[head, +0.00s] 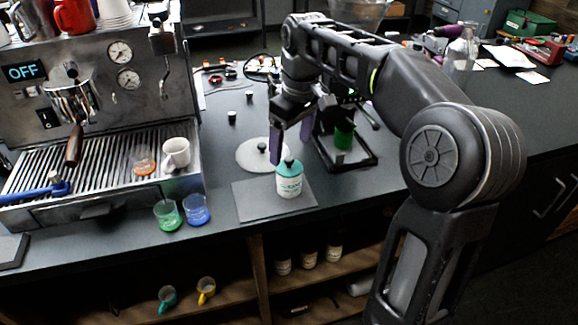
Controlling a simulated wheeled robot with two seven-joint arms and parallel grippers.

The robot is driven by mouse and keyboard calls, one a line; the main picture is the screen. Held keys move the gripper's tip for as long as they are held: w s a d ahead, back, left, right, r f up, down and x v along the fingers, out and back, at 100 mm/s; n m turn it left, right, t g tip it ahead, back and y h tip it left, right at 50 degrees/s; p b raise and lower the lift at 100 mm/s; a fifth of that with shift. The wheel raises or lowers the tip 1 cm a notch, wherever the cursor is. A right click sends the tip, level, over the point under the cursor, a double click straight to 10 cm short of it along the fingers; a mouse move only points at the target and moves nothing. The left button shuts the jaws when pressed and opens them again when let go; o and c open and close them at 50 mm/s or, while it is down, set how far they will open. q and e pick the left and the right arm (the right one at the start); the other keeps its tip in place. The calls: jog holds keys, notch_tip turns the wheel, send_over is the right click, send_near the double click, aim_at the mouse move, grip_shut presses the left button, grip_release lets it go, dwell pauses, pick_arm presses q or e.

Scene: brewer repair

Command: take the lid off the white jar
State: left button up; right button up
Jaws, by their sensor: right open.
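The white jar (290,186) stands upright on a dark square mat (246,207) near the counter's front edge. Its teal lid (289,169) with a small dark knob is on the jar. My right gripper (291,138) has purple fingers, set apart, pointing down just above and behind the lid. Nothing shows between them, and they look clear of the lid. My left gripper is not in view.
A black stand (352,160) with a green container is to the right. Green (167,215) and blue (197,209) glasses stand to the left, before the espresso machine (105,120).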

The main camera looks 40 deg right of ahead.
aim_at(290, 159)
jog(key=f, duration=0.5)
jog(key=shift+w+p, duration=0.2)
jog(key=shift+p, duration=0.1)
jog(key=shift+r, duration=0.1)
jog(key=c, duration=1.4)
